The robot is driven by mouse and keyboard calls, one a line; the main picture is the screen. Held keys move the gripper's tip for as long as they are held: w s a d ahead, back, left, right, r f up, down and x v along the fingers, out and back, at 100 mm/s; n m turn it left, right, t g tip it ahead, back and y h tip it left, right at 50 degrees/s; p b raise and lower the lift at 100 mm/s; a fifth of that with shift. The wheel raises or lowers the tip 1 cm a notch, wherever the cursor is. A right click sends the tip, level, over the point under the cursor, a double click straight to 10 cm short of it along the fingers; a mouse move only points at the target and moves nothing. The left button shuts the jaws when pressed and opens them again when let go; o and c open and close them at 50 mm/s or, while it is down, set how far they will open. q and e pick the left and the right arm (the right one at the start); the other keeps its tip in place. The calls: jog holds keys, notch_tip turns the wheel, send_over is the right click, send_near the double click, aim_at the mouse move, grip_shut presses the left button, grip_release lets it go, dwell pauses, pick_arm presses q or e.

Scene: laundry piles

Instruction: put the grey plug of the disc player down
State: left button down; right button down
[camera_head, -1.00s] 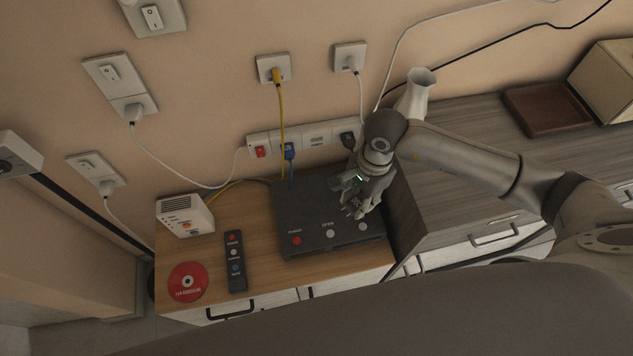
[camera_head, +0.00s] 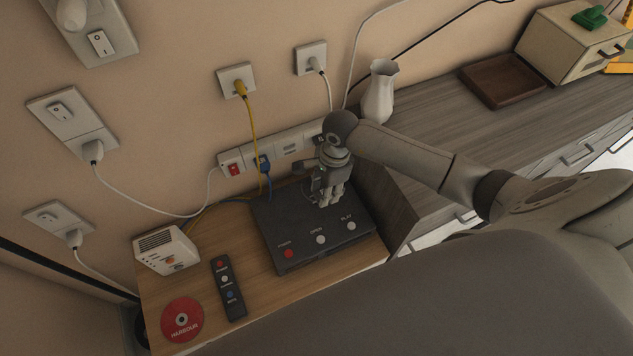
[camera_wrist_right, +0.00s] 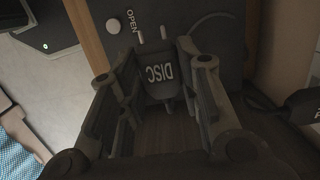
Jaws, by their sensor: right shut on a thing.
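The grey plug (camera_wrist_right: 163,76), marked DISC, is between the fingers of my right gripper (camera_wrist_right: 167,82) in the right wrist view, with its pins toward the top of the picture. In the head view my right gripper (camera_head: 331,197) is over the back right part of the dark disc player (camera_head: 278,222) and hides the plug. I cannot tell whether the plug touches the player. The player (camera_wrist_right: 195,20) shows behind the plug in the wrist view. My left gripper is not in view.
A power strip (camera_head: 291,149) with a red switch and plugs runs along the wall behind. A remote (camera_head: 228,288), red disc (camera_head: 182,319) and white box (camera_head: 165,251) are at left. A vase (camera_head: 379,91) and brown tray (camera_head: 507,81) stand on the higher cabinet at right.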

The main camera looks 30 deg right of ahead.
jog(key=w+f+b, duration=0.3)
jog(key=f+b, duration=0.1)
jog(key=shift+w+d+f, duration=0.15)
jog(key=shift+w+f, duration=0.2)
jog(key=shift+w, duration=0.05)
jog(key=shift+w+d+f+b, duration=0.1)
jog(key=shift+w+f+b, duration=0.25)
jog(key=shift+w+b, duration=0.2)
jog(key=shift+w+f+b, duration=0.2)
jog(key=shift+f+b, duration=0.25)
jog(key=shift+b, duration=0.15)
notch_tip(320, 180, down, 3)
jog(key=shift+w+f+b, duration=0.1)
jog(key=shift+w+b, duration=0.05)
jog(key=shift+b, duration=0.85)
jog(key=shift+d+f+b, duration=0.1)
jog(key=shift+f+b, duration=0.4)
jog(key=shift+b, duration=0.05)
